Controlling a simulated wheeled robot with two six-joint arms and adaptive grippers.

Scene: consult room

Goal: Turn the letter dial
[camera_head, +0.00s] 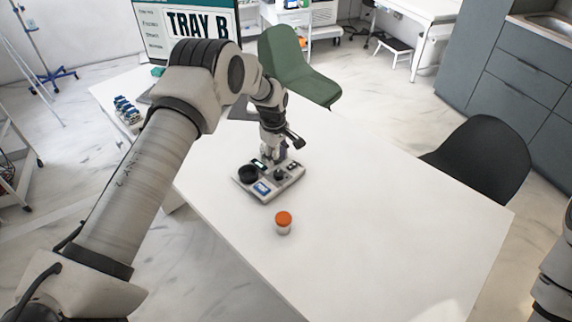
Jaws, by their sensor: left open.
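A grey device box (290,186) lies on the white table. It has a black round part (248,173) at its left, a smaller dark knob (280,174) near its middle and a blue-and-white label or display (262,188) at its front. I cannot tell which of these is the letter dial, as any lettering is too small to read. My left gripper (274,158) is open and points down over the back of the box, partly hiding it. I cannot tell whether its fingers touch anything. My right gripper is out of view; part of my right arm shows at the right edge.
A small jar with an orange cap (283,219) stands in front of the box. A rack of blue-topped items (127,110) and a "TRAY B" screen (198,24) are at the back left. A green chair (290,65) and a black chair (483,158) border the table (390,215). Its right side is clear.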

